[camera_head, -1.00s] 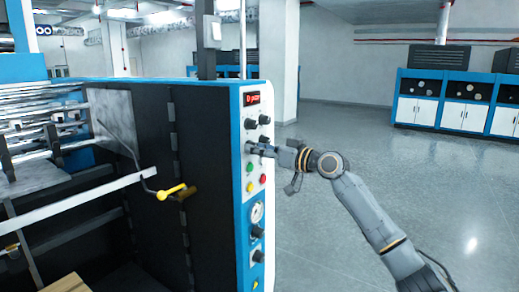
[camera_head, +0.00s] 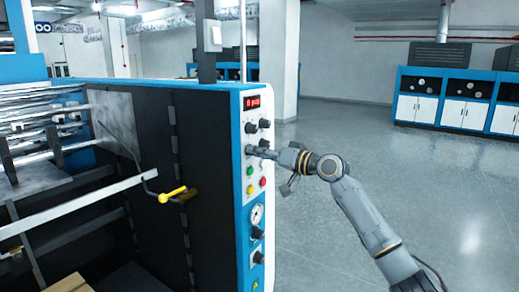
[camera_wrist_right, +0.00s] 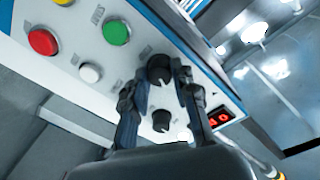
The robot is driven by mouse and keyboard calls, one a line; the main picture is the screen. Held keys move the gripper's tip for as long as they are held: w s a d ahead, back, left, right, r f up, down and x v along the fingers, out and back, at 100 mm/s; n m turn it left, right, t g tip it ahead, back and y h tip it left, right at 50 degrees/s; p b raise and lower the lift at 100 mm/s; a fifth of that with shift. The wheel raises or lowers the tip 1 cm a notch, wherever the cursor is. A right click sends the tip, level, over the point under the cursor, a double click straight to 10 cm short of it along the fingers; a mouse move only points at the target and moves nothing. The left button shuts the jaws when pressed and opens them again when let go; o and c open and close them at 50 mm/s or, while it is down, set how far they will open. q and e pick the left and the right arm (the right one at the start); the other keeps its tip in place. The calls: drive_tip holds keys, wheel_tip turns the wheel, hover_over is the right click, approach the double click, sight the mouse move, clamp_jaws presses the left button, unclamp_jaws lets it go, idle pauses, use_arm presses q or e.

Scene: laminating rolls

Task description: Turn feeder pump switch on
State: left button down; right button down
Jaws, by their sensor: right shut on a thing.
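The control panel (camera_head: 250,190) is on the narrow end of the blue and black machine. It carries black knobs, coloured buttons and a red display (camera_head: 252,102). My right gripper (camera_head: 252,151) reaches in from the right and is at the panel, below the upper knobs. In the right wrist view my right gripper (camera_wrist_right: 155,82) has a finger on each side of a black knob (camera_wrist_right: 159,68) and is shut on it. A second black knob (camera_wrist_right: 160,120) shows between the fingers, nearer the palm. I cannot read the labels, nor tell which knob is the feeder pump switch. My left gripper is not in view.
A green button (camera_wrist_right: 117,32), a white button (camera_wrist_right: 90,72) and a red button (camera_wrist_right: 43,41) sit near the gripped knob. A yellow-handled lever (camera_head: 172,194) sticks out from the machine's dark side. The floor (camera_head: 360,130) right of the machine is clear.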

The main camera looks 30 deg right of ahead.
drive_tip(key=shift+r+m+g+p, duration=0.1)
drive_tip(key=shift+m+g+p, duration=0.2)
drive_tip(key=shift+m+p, duration=2.65)
drive_tip(key=shift+m+b, duration=0.6)
drive_tip(key=shift+m, duration=0.15)
drive_tip(key=c, duration=1.1)
unclamp_jaws()
drive_tip(key=shift+o, duration=0.2)
